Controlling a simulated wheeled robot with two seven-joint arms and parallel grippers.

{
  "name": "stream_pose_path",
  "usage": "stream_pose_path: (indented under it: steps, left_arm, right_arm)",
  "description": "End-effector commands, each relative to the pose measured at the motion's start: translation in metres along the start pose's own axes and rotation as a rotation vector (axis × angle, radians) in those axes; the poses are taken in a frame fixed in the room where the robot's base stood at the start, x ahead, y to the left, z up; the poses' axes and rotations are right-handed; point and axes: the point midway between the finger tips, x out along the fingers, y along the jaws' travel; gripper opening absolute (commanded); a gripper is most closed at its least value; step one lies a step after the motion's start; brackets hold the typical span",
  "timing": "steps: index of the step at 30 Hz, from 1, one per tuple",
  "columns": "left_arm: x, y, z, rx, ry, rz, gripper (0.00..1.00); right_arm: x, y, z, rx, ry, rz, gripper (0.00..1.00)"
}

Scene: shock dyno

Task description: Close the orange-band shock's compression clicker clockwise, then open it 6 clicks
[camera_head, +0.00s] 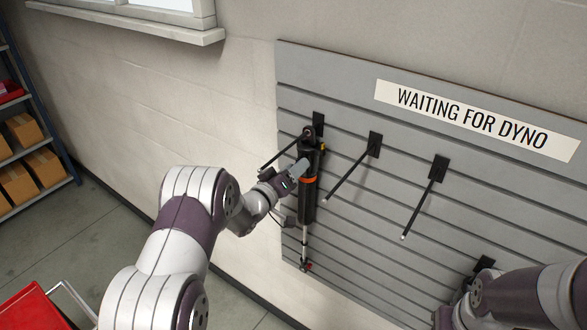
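The orange-band shock (307,204) hangs upright on a hook of the grey slatwall panel. It has a black body, an orange band (308,180) around its upper part and a silver shaft below. My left gripper (301,170) is at the shock's upper left side, just above the orange band. Its fingers overlap the shock body, and I cannot tell whether they touch it or are open. The compression clicker is too small to make out.
Two empty hooks (374,145) (438,169) stick out right of the shock, and another (484,264) is near my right arm. A sign (474,118) reads "WAITING FOR DYNO". A shelf with boxes (24,130) and a red cart (35,308) stand at the left.

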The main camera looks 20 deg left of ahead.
Motion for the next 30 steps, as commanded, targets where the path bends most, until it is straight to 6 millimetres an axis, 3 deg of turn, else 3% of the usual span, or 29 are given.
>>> stream_pose_path:
  steps: [1, 4, 17, 30]
  left_arm:
    - [0.0, 0.0, 0.0, 0.0, 0.0, 0.0, 0.31]
    - [0.0, 0.0, 0.0, 0.0, 0.0, 0.0, 0.0]
    - [-0.001, -0.003, 0.003, 0.06, -0.001, -0.001, 0.0]
    - [-0.001, -0.006, 0.007, 0.415, -0.001, 0.0, 0.0]
  right_arm:
    - [0.0, 0.0, 0.0, 0.0, 0.0, 0.0, 0.43]
    - [0.0, 0.0, 0.0, 0.0, 0.0, 0.0, 0.43]
    - [0.013, 0.0, 0.002, 0.0, 0.0, 0.0, 0.43]
    - [0.072, 0.0, 0.009, 0.0, 0.0, 0.0, 0.43]
